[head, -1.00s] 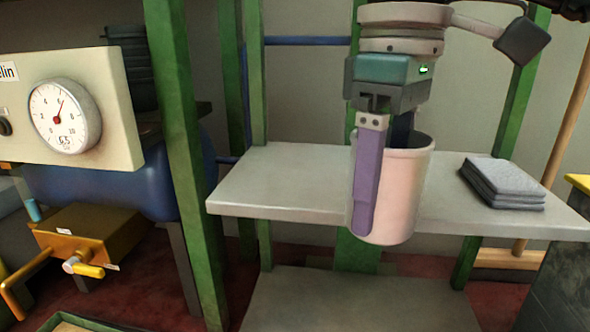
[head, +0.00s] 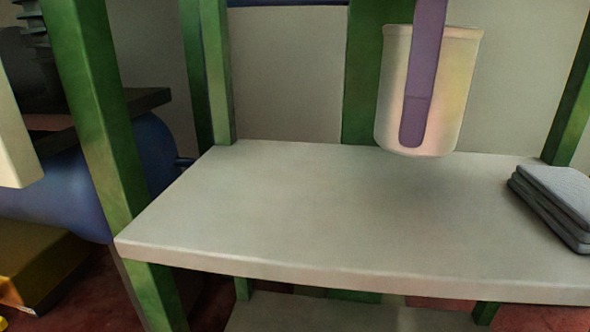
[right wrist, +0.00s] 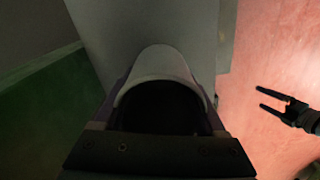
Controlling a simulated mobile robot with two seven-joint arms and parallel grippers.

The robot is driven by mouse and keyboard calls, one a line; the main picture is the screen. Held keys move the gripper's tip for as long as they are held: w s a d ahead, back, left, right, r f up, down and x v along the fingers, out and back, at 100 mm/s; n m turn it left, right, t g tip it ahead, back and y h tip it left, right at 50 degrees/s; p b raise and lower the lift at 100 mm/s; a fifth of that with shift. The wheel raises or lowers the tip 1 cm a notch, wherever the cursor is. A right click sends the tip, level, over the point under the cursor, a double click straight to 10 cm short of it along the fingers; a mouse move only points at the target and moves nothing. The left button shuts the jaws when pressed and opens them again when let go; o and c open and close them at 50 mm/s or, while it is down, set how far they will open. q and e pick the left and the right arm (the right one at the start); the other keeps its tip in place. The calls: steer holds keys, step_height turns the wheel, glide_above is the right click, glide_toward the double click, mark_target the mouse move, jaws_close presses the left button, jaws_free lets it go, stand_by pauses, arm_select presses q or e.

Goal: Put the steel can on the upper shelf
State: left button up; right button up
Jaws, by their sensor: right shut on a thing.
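The steel can (head: 455,90) is a pale, open-topped cylinder, upright in the upper right of the head view. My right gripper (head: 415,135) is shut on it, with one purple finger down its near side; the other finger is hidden. The can hangs over the back part of the upper shelf (head: 240,215), a light grey board, and appears clear of it. In the right wrist view the can's rim (right wrist: 160,80) shows around a dark inside. My left gripper (right wrist: 261,97) shows at the right of that view, fingers apart and empty.
Folded grey cloths (head: 560,195) lie at the shelf's right end. Green posts (head: 90,120) frame the shelf. A lower shelf (head: 320,315) shows beneath. A blue tank (head: 65,190) is at the left. The shelf's middle and left are bare.

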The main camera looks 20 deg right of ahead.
mark_target(407, 151)
steer(key=shift+s+a+f, duration=0.1)
steer(key=shift+s+f, duration=0.05)
steer(key=shift+f, duration=0.75)
steer(key=f+b, duration=0.2)
steer(key=w+f+b, duration=0.1)
steer(key=shift+d+f, duration=0.15)
steer(key=shift+d, duration=0.15)
steer(key=shift+s, duration=0.15)
arm_select(q)
step_height(407, 151, down, 4)
steer(key=shift+r, duration=0.15)
arm_select(e)
steer(key=shift+s+a, duration=0.15)
steer(key=o, duration=1.3)
arm_select(q)
steer(key=shift+w+d, duration=0.15)
step_height(407, 151, up, 8)
steer(key=p, duration=0.8)
steer(key=shift+r, duration=0.15)
arm_select(e)
step_height(407, 151, up, 12)
steer(key=shift+r, duration=0.1)
